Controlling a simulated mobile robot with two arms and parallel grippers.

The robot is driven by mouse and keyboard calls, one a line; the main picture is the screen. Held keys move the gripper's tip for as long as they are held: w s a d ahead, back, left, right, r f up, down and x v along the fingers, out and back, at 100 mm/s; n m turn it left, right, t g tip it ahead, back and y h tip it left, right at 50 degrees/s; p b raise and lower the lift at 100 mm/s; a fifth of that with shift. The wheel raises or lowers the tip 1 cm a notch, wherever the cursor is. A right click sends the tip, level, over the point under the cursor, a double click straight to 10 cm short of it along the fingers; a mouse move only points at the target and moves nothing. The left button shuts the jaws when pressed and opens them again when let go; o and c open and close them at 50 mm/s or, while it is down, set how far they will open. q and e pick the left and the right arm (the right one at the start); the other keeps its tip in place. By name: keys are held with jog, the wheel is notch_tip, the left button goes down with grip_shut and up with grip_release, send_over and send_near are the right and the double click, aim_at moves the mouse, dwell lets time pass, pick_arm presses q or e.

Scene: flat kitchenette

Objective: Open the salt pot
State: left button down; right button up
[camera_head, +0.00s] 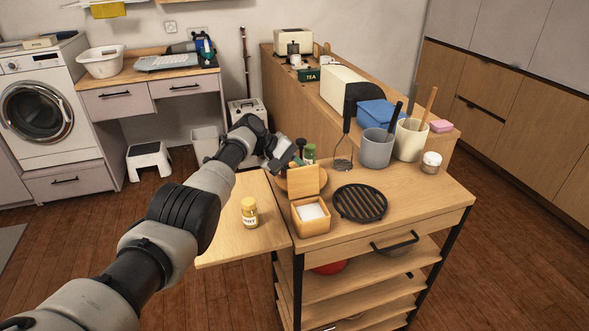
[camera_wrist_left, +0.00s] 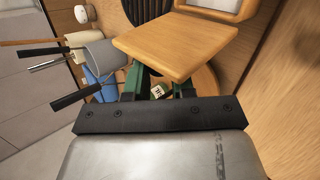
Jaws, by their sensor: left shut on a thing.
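The salt pot (camera_head: 310,225) is a square wooden box on the counter, with white salt showing inside. Its wooden lid (camera_head: 307,181) stands raised at the back edge, so the pot is open. In the left wrist view the lid (camera_wrist_left: 175,42) fills the upper middle, and part of the pot's rim (camera_wrist_left: 208,11) shows above it. My left gripper (camera_head: 291,165) is behind the raised lid, shut on it. In the left wrist view its green fingers (camera_wrist_left: 158,82) reach up to the lid's near edge, and their tips are hidden. My right gripper is not in view.
A black round trivet (camera_head: 360,203) lies right of the pot. A yellow-lidded jar (camera_head: 249,212) stands on the side leaf to the left. A whisk-like masher (camera_head: 343,150), utensil pots (camera_head: 377,148) and a blue box (camera_head: 376,113) stand behind.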

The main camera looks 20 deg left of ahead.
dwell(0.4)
pick_arm(q)
jog(key=c, duration=1)
grip_release()
jog(key=shift+w+f, duration=0.1)
jog(key=v, duration=1.1)
jog(key=shift+f, duration=0.1)
